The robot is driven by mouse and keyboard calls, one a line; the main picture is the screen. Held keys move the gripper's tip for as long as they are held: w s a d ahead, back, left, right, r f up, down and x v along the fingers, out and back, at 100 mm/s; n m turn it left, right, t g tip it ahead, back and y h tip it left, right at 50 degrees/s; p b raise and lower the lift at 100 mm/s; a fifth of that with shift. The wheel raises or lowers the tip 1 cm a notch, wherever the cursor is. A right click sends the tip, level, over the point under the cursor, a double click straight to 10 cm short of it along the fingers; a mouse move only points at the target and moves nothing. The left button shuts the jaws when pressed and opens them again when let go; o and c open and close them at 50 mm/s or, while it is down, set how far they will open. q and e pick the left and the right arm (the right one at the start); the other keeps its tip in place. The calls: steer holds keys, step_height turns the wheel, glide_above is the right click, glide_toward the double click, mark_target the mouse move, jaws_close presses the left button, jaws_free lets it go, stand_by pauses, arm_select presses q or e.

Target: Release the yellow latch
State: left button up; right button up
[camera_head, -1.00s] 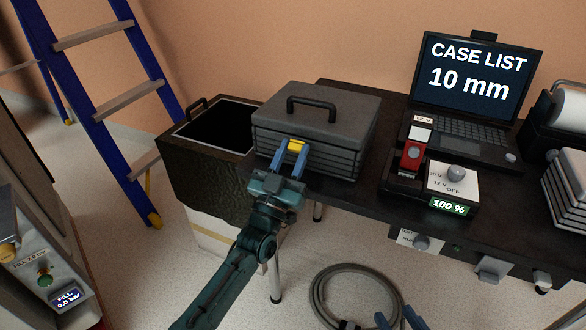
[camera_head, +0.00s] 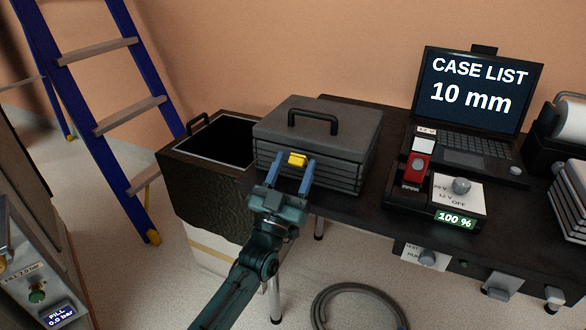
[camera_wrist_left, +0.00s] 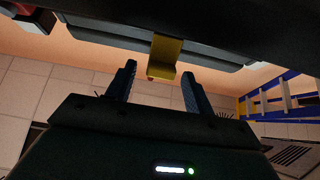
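The yellow latch (camera_head: 297,160) sits at the front edge of the lid of a grey ribbed case (camera_head: 330,165) with a black handle. My left gripper (camera_head: 292,173) is in front of it, with its two blue fingers spread and nothing between them. In the left wrist view the latch (camera_wrist_left: 165,56) stands out from the dark case edge, beyond and between the open fingertips (camera_wrist_left: 160,80). The fingers look apart from it. The lid lies closed; I cannot tell whether the latch is fastened. My right gripper is out of view.
The case stands on a black table (camera_head: 360,205). An open dark bin (camera_head: 205,190) is at its left, with a blue ladder (camera_head: 110,115) beyond. A laptop (camera_head: 470,100) and a charger with a red-and-white device (camera_head: 418,160) are to the right. A coiled hose (camera_head: 360,300) lies on the floor.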

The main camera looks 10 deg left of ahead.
arm_select(q)
steer(key=shift+f, duration=0.1)
steer(key=v, duration=0.7)
steer(key=shift+s, duration=0.2)
steer(key=shift+f, duration=0.1)
